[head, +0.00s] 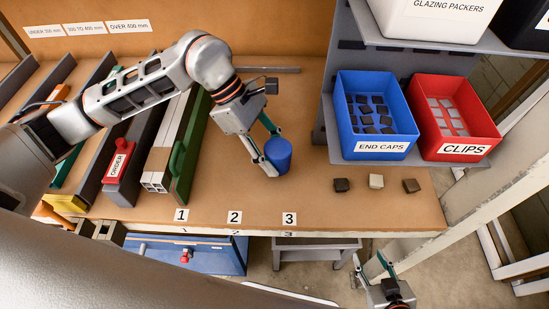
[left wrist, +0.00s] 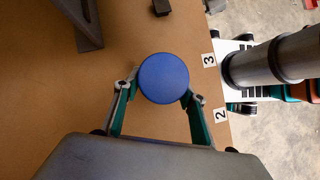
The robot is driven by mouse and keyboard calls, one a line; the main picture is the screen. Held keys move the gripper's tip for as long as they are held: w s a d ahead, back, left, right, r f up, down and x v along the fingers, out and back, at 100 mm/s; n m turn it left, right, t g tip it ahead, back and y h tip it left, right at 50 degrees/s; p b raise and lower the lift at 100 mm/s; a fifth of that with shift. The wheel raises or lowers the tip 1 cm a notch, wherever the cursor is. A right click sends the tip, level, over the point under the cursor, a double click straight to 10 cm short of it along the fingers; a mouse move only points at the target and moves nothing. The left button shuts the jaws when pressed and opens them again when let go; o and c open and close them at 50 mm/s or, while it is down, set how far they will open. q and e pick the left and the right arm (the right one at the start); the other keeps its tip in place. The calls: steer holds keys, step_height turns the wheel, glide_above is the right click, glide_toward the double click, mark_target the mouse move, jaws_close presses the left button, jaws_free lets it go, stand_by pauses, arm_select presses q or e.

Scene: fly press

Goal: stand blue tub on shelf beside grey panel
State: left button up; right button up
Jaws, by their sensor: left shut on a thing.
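The blue tub (head: 278,155) is a small round cylinder with a plain flat top, seen from above in the left wrist view (left wrist: 163,78). My left gripper (head: 271,152) is shut on its sides, with one finger on either side, and holds it upright over the bench behind label 3. I cannot tell whether its base touches the bench. The shelf (head: 320,126) shows a bare grey edge there. My right gripper (head: 369,257) is open and empty below the bench front.
A blue END CAPS bin (head: 374,148) and red CLIPS bin (head: 462,152) fill much of the shelf. A dark block (head: 342,185), a pale block (head: 376,181) and a brown block (head: 411,186) lie on the bench.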

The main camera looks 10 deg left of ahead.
arm_select(q)
steer(key=shift+f, duration=1.05)
steer(key=shift+f, duration=0.2)
steer(key=o, duration=1.4)
steer(key=shift+o, duration=0.2)
steer(key=shift+r, duration=0.1)
steer(key=v, duration=1.2)
steer(key=shift+b, duration=0.3)
steer(key=shift+s, duration=0.1)
